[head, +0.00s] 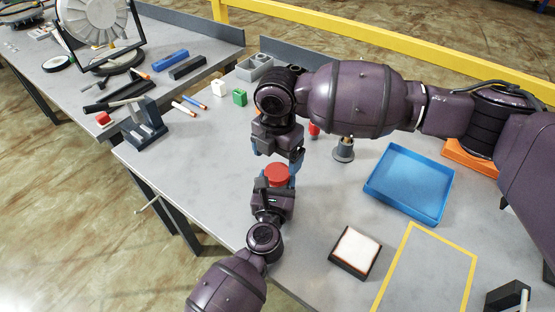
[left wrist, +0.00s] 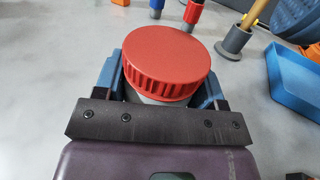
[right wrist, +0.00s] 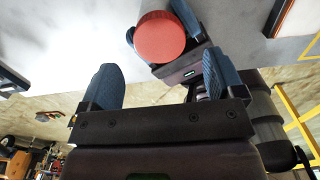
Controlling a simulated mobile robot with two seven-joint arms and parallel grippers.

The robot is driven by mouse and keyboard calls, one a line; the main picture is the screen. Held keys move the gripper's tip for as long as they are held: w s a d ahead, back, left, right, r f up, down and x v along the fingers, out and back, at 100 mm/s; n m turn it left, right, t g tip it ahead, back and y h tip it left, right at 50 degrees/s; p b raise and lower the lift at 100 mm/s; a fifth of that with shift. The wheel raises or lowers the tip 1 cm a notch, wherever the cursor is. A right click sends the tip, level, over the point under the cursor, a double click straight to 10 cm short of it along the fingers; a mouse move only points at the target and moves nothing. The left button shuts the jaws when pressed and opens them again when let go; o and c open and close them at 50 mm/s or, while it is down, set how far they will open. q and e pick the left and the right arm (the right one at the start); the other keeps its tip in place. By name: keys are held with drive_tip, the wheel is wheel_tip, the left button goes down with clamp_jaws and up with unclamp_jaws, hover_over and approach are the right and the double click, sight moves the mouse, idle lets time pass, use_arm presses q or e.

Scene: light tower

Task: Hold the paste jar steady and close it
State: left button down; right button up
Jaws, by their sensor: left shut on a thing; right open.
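The paste jar has a ribbed red lid (head: 277,174) on top, and only a strip of its pale body (left wrist: 150,99) shows below the lid in the left wrist view. The lid looks level and seated on the jar. My left gripper (head: 273,182) is shut around the jar's body, with one blue finger on each side below the lid. My right gripper (head: 277,156) is open and empty, its blue fingers pointing down just behind and above the lid. In the right wrist view the red lid (right wrist: 160,37) lies beyond the open fingers, not between them.
A blue tray (head: 410,183) sits to the right, with an orange bin (head: 471,157) behind it. A grey holder (head: 344,150) stands near my right arm. A white-topped dark block (head: 355,250) and a yellow outline (head: 427,268) are at front right. Table left of the jar is clear.

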sight(277, 171)
drive_tip(key=shift+c, duration=0.5)
drive_tip(key=shift+r, duration=0.1)
drive_tip(key=shift+c, duration=0.9)
wheel_tip(277, 171, up, 3)
drive_tip(key=shift+r, duration=0.15)
drive_tip(key=shift+f, duration=4.05)
drive_tip(key=shift+c, duration=0.3)
